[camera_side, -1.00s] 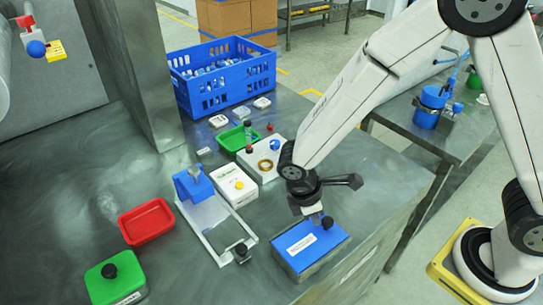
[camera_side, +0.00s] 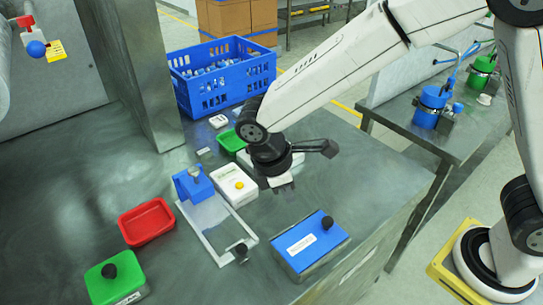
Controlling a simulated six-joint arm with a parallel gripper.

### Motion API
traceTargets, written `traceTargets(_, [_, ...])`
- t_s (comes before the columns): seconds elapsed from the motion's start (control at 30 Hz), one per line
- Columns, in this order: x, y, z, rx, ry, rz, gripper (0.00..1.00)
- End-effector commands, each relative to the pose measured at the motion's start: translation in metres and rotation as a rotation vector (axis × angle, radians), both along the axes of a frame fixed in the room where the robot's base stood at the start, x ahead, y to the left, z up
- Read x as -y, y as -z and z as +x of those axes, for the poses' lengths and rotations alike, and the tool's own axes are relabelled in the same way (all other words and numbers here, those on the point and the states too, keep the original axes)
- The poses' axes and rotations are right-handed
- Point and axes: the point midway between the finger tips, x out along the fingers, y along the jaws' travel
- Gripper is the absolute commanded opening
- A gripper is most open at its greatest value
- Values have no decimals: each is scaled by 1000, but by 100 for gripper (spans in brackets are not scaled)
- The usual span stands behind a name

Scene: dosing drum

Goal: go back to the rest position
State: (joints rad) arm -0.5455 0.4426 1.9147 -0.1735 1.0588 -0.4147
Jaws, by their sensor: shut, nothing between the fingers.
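My gripper (camera_side: 282,186) is shut and empty. It hangs above the steel table, behind the blue-lidded box (camera_side: 310,243) and clear of it. The box has a black knob and a white label on its lid, which is on. My gripper and wrist hide most of the white device and part of the green tray (camera_side: 231,141) behind them.
A blue crate (camera_side: 222,75) is at the back. The table's right edge is near.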

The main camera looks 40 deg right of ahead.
Motion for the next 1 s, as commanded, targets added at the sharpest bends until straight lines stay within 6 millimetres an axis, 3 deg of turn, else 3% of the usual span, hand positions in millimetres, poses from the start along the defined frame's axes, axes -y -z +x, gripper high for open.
traceTargets(0.37, [-3, -12, 2, 1, 2, 1, 0])
traceTargets(0.57, [11, -10, 2, 25, 63, 21, 0])
traceTargets(0.77, [49, -7, -2, 109, 254, 87, 0])
traceTargets(1.0, [112, 1, -20, 270, 613, 190, 0])
